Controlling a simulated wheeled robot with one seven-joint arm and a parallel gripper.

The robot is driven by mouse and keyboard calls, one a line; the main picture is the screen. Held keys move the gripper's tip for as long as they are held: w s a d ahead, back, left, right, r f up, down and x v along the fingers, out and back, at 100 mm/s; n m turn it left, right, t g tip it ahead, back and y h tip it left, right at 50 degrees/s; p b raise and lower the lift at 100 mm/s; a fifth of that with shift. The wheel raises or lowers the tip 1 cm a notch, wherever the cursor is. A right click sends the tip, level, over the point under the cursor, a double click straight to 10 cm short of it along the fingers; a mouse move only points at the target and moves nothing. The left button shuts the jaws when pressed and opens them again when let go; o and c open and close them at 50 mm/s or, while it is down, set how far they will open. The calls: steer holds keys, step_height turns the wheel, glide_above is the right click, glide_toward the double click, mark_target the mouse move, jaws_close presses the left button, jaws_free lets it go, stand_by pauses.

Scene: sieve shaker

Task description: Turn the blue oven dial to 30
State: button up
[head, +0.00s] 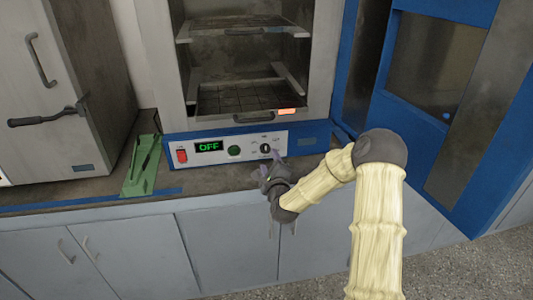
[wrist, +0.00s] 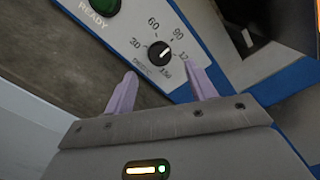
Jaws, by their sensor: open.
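The blue oven (head: 165,146) has a white control panel with a small black dial (head: 265,148) near its right end. In the wrist view the round black dial (wrist: 160,53) has a white pointer mark and is ringed by printed 30, 60, 90 and further marks. The pointer seems to face the upper right, away from 30, but its exact reading is unclear. My gripper (head: 268,171) is just below the dial in the head view. In the wrist view my gripper (wrist: 163,73) is open and empty, its two pale purple fingers apart below the dial, seemingly not touching it.
The panel also has a red switch (head: 182,155), a display (head: 209,147) reading OFF and a green button (head: 234,152). The oven's blue-framed door (head: 440,70) stands open at right. A green stand (head: 141,170) is on the counter (head: 205,183) at left, beside a grey cabinet (head: 60,90).

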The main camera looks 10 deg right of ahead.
mark_target(266, 150)
steer(key=w, duration=0.5)
steer(key=shift+w, duration=0.4)
steer(key=c, duration=1)
